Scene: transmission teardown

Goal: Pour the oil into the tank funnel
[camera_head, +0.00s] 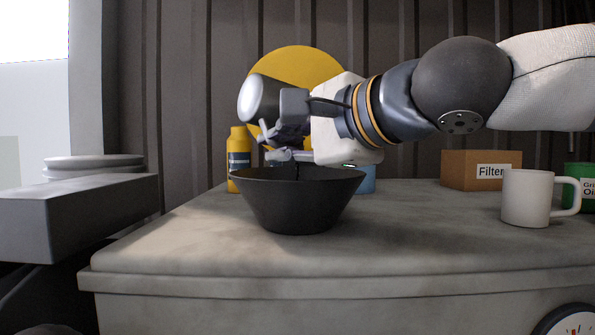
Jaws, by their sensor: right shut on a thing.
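A dark grey, wide-mouthed funnel (303,208) stands on the tabletop in the middle of the view. My right gripper (284,134) is above its left and middle part, and its arm comes in from the right. The inside of the funnel is hidden. My left gripper is not in view.
A yellow bottle (239,160) and a light blue thing (369,180) stand behind the funnel. A brown Filter box (458,168), a white mug (526,198) and a green can (577,176) stand at the right. The tabletop (200,240) is clear in front.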

